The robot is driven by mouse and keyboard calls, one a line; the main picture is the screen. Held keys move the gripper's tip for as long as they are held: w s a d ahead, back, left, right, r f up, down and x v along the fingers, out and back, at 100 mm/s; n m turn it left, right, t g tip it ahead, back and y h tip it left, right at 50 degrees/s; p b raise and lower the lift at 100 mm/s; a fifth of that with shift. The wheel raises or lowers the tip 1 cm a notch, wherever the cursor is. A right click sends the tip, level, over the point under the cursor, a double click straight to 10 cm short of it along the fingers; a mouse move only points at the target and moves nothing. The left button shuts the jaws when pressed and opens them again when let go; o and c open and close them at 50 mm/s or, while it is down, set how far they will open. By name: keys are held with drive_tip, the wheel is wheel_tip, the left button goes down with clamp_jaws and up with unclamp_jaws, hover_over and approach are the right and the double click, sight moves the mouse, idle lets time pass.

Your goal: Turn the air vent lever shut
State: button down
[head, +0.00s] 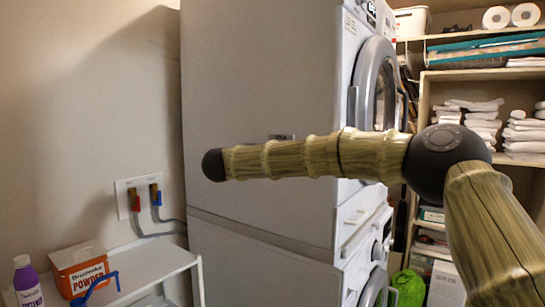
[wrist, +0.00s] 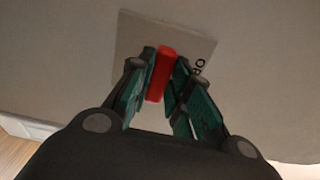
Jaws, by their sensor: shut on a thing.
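In the wrist view, the red lever (wrist: 160,76) stands out from a square grey-beige plate (wrist: 138,30) on a pale flat surface. Dark letters show on the plate to the right of the lever, partly covered by a finger. My gripper (wrist: 159,70) has its green-padded fingers on either side of the lever and is shut on it. The lever's lower end is between the fingers.
Stacked white machines (head: 260,70) fill the middle, right behind my arm. A white side table (head: 160,268) at lower left holds a purple bottle (head: 27,283) and an orange powder box (head: 78,268). Towel shelves (head: 470,75) stand at right. A hose wall plate (head: 124,186) is at left.

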drive_tip(key=shift+f, duration=0.15)
drive_tip(key=c, duration=1.3)
unclamp_jaws()
drive_tip(key=v, duration=1.2)
